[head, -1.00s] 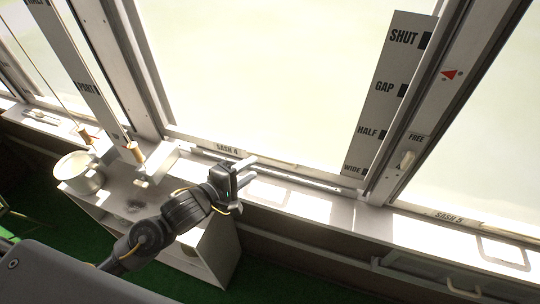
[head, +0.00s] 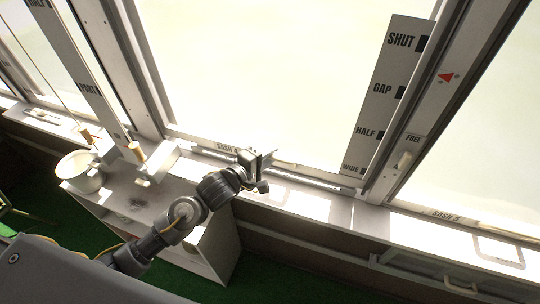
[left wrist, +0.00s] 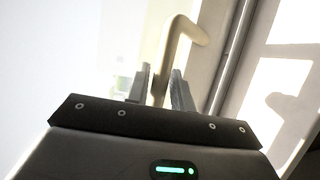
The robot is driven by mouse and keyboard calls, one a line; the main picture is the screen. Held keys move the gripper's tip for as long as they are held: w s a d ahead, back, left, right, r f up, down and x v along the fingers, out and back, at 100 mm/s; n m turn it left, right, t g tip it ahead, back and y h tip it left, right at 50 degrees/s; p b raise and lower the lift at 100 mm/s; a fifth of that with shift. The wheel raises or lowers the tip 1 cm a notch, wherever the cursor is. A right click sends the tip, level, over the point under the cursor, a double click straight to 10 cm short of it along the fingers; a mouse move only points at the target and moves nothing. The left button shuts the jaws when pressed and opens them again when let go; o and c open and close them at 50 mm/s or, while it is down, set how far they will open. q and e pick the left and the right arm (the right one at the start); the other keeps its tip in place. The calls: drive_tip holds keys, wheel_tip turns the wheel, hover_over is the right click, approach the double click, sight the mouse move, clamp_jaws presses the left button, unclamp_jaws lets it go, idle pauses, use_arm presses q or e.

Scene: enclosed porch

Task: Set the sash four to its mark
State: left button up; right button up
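Sash 4 is the large bright pane (head: 270,70) at the centre of the head view; its bottom rail carries the label SASH 4 (head: 227,148). The scale board (head: 388,95) at its right reads SHUT, GAP, HALF and WIDE. A red triangle (head: 446,77) is on the post to the right of the board. My left gripper (head: 263,162) is at the bottom rail, right of the label. In the left wrist view a cream bar handle (left wrist: 176,35) runs between its two fingers (left wrist: 160,88), with a narrow gap showing. My right gripper is not in view.
A small catch (head: 403,162) sits under the label FREE on the right post. Sash 5 (head: 480,150) is at the right. A white cabinet (head: 215,250) with a pot (head: 82,173) stands below the sill at left.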

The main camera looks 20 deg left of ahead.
use_arm(q)
clamp_jaws()
wheel_tip(320, 180, down, 5)
drive_tip(key=shift+r+b, duration=0.1)
drive_tip(key=shift+b, duration=0.65)
drive_tip(key=shift+s, duration=0.15)
drive_tip(key=shift+o, duration=1.4)
unclamp_jaws()
drive_tip(key=shift+o, duration=0.5)
drive_tip(key=shift+r, duration=0.1)
